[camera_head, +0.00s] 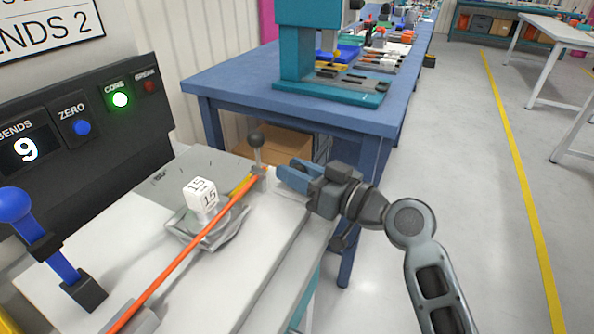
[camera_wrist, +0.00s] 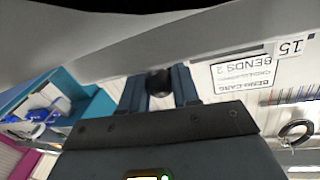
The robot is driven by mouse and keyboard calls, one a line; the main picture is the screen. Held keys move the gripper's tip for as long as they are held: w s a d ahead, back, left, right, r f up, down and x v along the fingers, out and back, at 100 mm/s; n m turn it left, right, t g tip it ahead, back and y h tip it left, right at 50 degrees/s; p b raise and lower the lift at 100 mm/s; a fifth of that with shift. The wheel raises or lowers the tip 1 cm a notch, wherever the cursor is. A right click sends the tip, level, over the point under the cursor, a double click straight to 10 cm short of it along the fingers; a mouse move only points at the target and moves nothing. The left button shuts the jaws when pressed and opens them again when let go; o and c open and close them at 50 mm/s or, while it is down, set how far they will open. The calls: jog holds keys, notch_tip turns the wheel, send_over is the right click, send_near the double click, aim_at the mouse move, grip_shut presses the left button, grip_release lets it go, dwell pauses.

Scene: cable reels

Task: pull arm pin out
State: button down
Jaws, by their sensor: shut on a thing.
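The arm pin has a dark round knob (camera_head: 256,139) on a short stem and stands upright at the far end of an orange bar (camera_head: 190,250). My gripper (camera_head: 280,174) comes in from the right with its blue-grey fingers level at the pin's stem, below the knob. In the wrist view the dark knob (camera_wrist: 158,83) shows between the two fingers. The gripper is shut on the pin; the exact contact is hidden. The pin's lower end is hidden at the bar.
A white block marked 15 (camera_head: 201,196) sits on a grey round former beside the bar. A blue-knobbed lever (camera_head: 40,235) stands at left. A dark panel (camera_head: 85,120) shows BENDS 9 and a lit green CORE button. A blue bench (camera_head: 235,85) stands behind.

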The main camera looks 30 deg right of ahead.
aim_at(302, 170)
jog(key=shift+r+p, duration=0.55)
jog(key=shift+r, duration=1)
jog(key=c, duration=0.9)
grip_release()
jog(key=shift+o, duration=0.2)
jog(key=shift+f, duration=0.1)
jog(key=shift+s+d, duration=0.3)
jog(key=shift+s, duration=0.15)
jog(key=b+v, duration=0.1)
jog(key=v, duration=0.5)
jog(key=shift+s+d+b, duration=0.1)
jog(key=shift+s+b, duration=0.2)
jog(key=shift+s, duration=0.1)
